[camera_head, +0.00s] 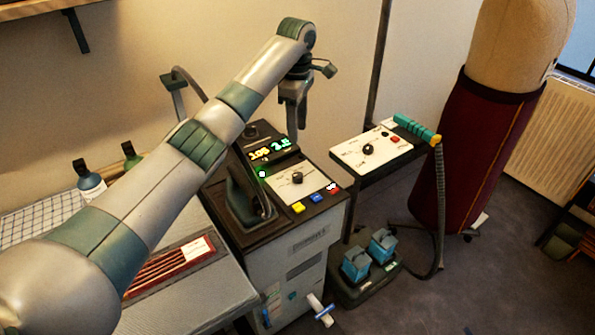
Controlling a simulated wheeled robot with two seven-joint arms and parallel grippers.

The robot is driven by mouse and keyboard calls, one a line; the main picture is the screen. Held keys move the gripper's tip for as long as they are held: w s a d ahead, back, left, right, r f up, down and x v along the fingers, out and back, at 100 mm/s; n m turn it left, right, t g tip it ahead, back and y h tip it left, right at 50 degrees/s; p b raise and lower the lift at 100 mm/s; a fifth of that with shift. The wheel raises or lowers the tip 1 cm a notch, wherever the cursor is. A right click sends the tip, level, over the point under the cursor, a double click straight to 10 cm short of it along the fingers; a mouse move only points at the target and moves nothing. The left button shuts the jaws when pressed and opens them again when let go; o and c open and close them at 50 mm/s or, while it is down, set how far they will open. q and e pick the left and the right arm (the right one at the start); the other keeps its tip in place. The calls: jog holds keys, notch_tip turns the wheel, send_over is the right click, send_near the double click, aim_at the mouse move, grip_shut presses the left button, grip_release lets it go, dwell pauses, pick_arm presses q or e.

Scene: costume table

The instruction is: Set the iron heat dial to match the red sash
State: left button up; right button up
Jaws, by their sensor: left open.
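The iron station's black top carries a white panel with a dark round dial (297,177). Behind the panel is a lit green and yellow display (273,150); its digits are too small to read surely. The iron (243,200) stands left of the panel. My left gripper (294,128) is open and empty, pointing down above the back of the station, apart from the dial. Dark red cloth (477,150) wraps the dress form at right. I cannot tell whether this is the red sash. My right gripper is not in view.
A second white panel (372,150) with a dial and a teal-handled hose tool (415,128) stands right of the station. Yellow, blue and red buttons line the station's front edge. A tray of red strips (168,268) lies on the left table.

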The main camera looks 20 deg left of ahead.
aim_at(298, 174)
pick_arm(q)
notch_tip(298, 174, down, 16)
jog(key=p, duration=0.3)
jog(key=shift+f, duration=0.15)
jog(key=c, duration=1)
